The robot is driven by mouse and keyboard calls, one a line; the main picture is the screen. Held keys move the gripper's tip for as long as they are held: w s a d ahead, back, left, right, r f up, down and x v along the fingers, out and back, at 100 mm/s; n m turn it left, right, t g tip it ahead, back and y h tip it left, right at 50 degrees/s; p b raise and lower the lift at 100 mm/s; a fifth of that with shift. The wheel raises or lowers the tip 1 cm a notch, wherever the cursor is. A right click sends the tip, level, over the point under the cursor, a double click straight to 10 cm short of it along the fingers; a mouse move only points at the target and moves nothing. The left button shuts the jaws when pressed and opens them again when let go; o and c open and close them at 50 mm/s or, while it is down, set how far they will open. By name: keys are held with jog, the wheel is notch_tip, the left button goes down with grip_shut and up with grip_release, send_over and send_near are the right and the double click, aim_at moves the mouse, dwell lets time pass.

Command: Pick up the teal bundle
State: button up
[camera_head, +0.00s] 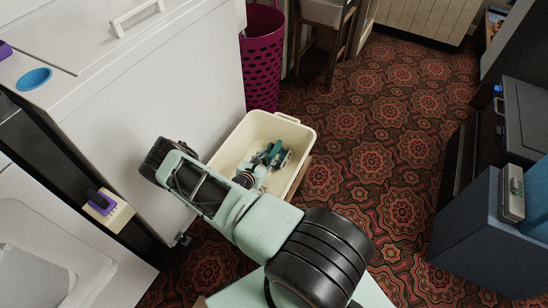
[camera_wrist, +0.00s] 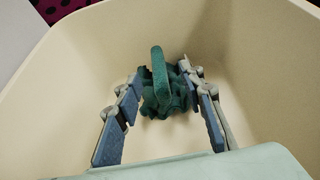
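The teal bundle (camera_wrist: 160,85) lies at the bottom of a cream tub, with an upright flat part and crumpled folds below it. My gripper (camera_wrist: 157,92) reaches down into the tub with its blue-grey fingers apart, one on each side of the bundle. Whether the fingertips touch the bundle I cannot tell. In the head view the bundle (camera_head: 270,153) shows partly inside the cream tub (camera_head: 299,131), and my arm hides the near part of the tub. The tub's walls (camera_wrist: 260,60) surround my gripper in the wrist view.
A white top-loading appliance (camera_head: 160,90) stands left of the tub. A purple perforated basket (camera_head: 261,65) is behind it. A blue-grey box (camera_head: 480,235) stands at the right. Patterned carpet (camera_head: 400,130) is clear between the tub and the right-hand furniture.

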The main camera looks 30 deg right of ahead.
aim_at(276, 147)
jog(key=b+x, duration=0.1)
jog(key=x, duration=0.3)
jog(key=shift+d+f, duration=0.15)
jog(key=b+x, duration=0.2)
jog(key=x, duration=0.2)
jog(key=shift+w+f, duration=0.1)
jog(key=shift+w, duration=0.25)
jog(key=shift+w+d, duration=0.2)
jog(key=shift+d, duration=0.1)
jog(key=shift+c, duration=0.2)
grip_shut()
